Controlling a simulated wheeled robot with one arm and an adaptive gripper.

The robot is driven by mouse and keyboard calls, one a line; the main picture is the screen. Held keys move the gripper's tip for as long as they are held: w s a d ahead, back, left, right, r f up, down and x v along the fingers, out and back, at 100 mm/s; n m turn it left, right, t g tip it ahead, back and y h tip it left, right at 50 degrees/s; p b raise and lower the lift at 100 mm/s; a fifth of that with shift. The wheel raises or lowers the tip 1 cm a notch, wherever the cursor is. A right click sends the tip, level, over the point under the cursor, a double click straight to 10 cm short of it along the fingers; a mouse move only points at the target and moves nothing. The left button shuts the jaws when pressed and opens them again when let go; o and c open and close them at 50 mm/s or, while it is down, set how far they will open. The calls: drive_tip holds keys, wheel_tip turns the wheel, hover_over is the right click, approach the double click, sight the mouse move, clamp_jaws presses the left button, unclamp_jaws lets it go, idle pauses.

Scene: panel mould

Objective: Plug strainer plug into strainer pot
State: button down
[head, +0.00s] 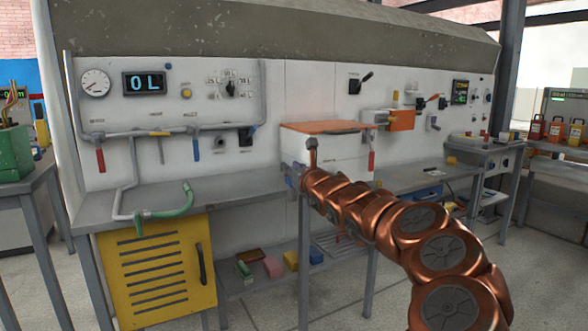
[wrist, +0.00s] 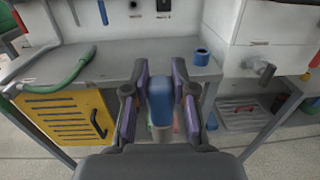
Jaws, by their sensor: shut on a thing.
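My gripper (wrist: 159,112) is shut on a blue piece with a pale grey end (wrist: 160,98), which I take to be the strainer plug. The plug is between the two purple-padded fingers, in front of the bench edge. A short blue cylinder with a dark round opening (wrist: 202,57) stands upright on the bench to the right, apart from the plug. A grey pipe fitting (wrist: 263,71) sticks out of the white box farther right. I cannot tell for sure which of these is the strainer pot. In the head view my copper arm reaches the bench edge, and the plug is not clear there.
The grey bench (head: 220,184) has a green hose (head: 172,205) at left, above a yellow slotted door (head: 158,266). The white box with an orange lid (head: 324,127) stands beyond my gripper. A lower shelf holds several coloured blocks. The bench top between hose and box is clear.

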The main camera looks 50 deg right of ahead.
drive_tip(key=w+a+f+n+g+y, duration=0.2)
drive_tip(key=a+f+n+y, duration=0.3)
drive_tip(key=a, duration=1)
drive_tip(key=w+a+f+n+g+y, duration=0.2)
drive_tip(key=a+f+n+y, duration=0.3)
drive_tip(key=a+f+y, duration=0.4)
drive_tip(key=w+a+f+n+g+y, duration=0.2)
drive_tip(key=a+f+n+y, duration=0.3)
drive_tip(key=a, duration=1.7)
wheel_tip(320, 180, down, 8)
drive_tip(key=w+y, duration=0.1)
drive_tip(key=y, duration=0.2)
drive_tip(key=shift+r, duration=0.15)
drive_tip(key=shift+a, duration=0.15)
